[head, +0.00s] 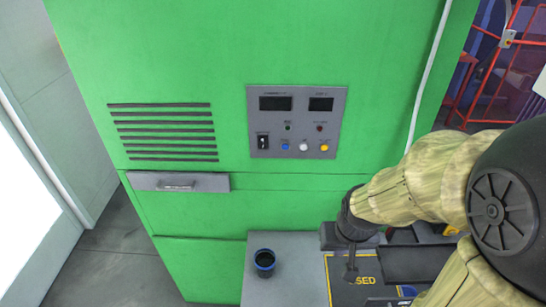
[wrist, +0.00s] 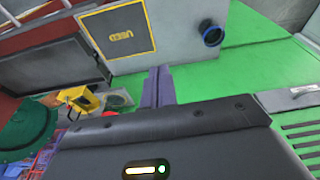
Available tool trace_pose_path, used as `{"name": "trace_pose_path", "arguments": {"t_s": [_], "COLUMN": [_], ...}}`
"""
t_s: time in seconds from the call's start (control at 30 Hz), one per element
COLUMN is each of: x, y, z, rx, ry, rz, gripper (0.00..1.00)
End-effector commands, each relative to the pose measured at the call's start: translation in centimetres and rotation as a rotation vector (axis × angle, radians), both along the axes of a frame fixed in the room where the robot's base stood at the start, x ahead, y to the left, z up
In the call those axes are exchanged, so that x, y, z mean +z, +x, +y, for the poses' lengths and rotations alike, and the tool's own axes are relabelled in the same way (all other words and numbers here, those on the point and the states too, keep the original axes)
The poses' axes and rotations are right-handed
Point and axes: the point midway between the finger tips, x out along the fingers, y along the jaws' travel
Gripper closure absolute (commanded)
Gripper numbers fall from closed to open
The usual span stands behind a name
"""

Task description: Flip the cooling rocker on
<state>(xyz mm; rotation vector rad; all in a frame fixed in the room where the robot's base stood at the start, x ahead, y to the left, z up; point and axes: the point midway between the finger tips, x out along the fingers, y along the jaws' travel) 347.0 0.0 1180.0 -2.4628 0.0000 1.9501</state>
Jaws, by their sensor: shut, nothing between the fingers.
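A green cabinet (head: 300,35) carries a grey control panel (head: 328,120). A small black rocker switch (head: 263,142) sits at the panel's lower left; its label and position are too small to read. My gripper (head: 351,274) is below and to the right of the panel, pointing down above the yellow-bordered square marked USED (head: 336,293). It is well apart from the rocker. Its fingers also show in the wrist view (wrist: 158,84), shut and empty. The rocker and panel are not in the wrist view.
Blue, white and yellow buttons (head: 304,147) sit right of the rocker. A dark blue-rimmed cup (head: 264,262) stands on the grey surface (head: 285,285) below the panel. A drawer-like handle strip (head: 145,182) juts out at left. A white cable (head: 428,70) runs down the cabinet's right side.

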Motion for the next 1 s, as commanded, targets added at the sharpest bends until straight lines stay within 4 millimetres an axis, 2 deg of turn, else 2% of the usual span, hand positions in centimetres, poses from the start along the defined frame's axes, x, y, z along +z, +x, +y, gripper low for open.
{"name": "trace_pose_path", "arguments": {"t_s": [0.3,0.47,0.57,0.8,1.0], "x": [-0.1,-1.5,-3.2,-7.5,-9.4], "y": [0.1,2.0,4.5,12.0,16.8], "z": [0.1,1.0,2.0,4.4,5.6], "rx": [-0.001,-0.025,-0.067,-0.210,-0.297], "ry": [0.001,0.022,0.048,0.070,0.035], "rz": [-0.004,-0.058,-0.139,-0.431,-0.722], "gripper": [1.00,1.00,1.00,1.00,1.00]}}
